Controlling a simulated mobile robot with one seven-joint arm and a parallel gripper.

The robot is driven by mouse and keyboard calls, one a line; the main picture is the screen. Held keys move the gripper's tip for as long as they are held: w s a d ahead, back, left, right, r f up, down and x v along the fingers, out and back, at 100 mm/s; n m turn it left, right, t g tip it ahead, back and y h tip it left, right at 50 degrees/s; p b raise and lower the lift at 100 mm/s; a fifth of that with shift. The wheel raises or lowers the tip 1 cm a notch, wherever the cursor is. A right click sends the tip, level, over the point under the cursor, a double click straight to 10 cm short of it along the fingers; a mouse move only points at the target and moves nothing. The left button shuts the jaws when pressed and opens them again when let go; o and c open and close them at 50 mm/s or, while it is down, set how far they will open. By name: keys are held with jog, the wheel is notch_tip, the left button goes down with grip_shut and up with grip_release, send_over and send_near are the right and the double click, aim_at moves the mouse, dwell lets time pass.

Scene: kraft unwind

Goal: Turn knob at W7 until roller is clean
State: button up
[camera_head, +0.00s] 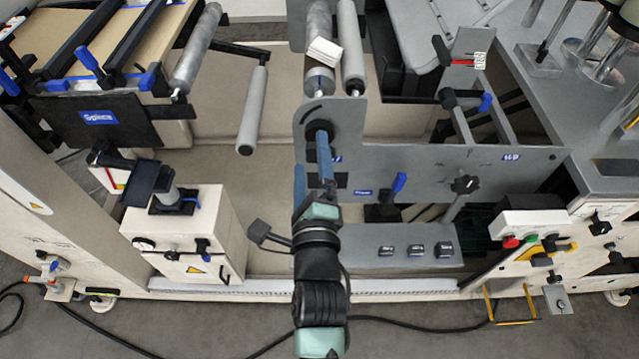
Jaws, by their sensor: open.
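A black round knob (317,130) sits on the upper part of the grey upright plate. A small blue label (337,158) lies just below and right of it, partly hidden and too small to read. Behind the plate, a grey roller (319,78) carries a white, paper-like piece (324,51) near its end. My gripper (311,152) reaches up from the bottom centre. Its blue fingers are apart, with one fingertip overlapping the knob's lower edge in the picture. I cannot tell whether it touches the knob. Nothing shows between the fingers.
A second grey roller (351,48) stands right of the first. A black knob with a blue handle (397,184) and a star knob (465,184) are to the right. A beige control box (190,235) stands left. A cable crosses the floor below.

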jog(key=s+d+f+m+h, duration=0.1)
jog(key=s+d+f+m, duration=0.15)
jog(key=f+m, duration=0.3)
jog(key=shift+m, duration=0.35)
jog(key=shift+w+a+r, duration=0.1)
jog(key=shift+w+a, duration=0.05)
jog(key=shift+w, duration=1.4)
jog(key=shift+w+a+f, duration=0.1)
jog(key=shift+w+a, duration=0.1)
jog(key=shift+w, duration=1.4)
jog(key=shift+w+a+r, duration=0.1)
jog(key=shift+w+a, duration=0.05)
jog(key=shift+w, duration=1.4)
jog(key=c, duration=1.3)
jog(key=m, duration=0.4)
jog(key=shift+c, duration=0.2)
jog(key=m, duration=0.3)
jog(key=shift+m, duration=0.3)
jog(key=m, duration=0.7)
jog(key=o, duration=1.3)
